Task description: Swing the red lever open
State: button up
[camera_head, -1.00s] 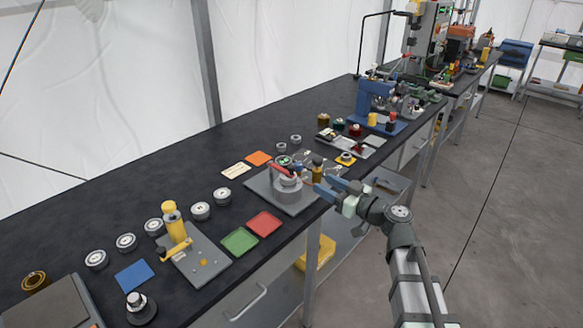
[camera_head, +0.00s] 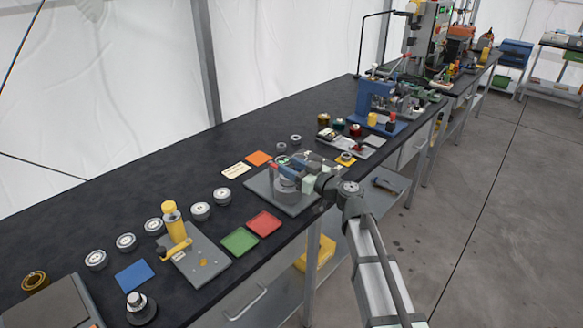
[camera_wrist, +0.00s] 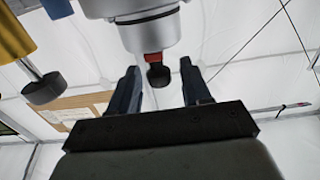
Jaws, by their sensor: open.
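The red lever shows in the wrist view (camera_wrist: 153,58) as a short red piece with a dark round knob at its end. It sits under a light grey cylindrical housing (camera_wrist: 145,25). In the head view the lever's fixture stands on a grey base plate (camera_head: 257,189) near the bench's front edge, and my gripper (camera_head: 292,168) covers much of it. My gripper is open, with one finger on each side of the lever's knob in the wrist view (camera_wrist: 160,78). Gaps show between the knob and both fingers.
A yellow part with a dark knob (camera_wrist: 42,90) is at the left of the wrist view. A red pad (camera_head: 264,223) and a green pad (camera_head: 239,241) lie in front of the base plate. A blue machine (camera_head: 374,98) stands farther back.

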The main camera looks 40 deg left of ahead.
jog(key=shift+a, duration=0.2)
jog(key=shift+c, duration=0.4)
grip_shut()
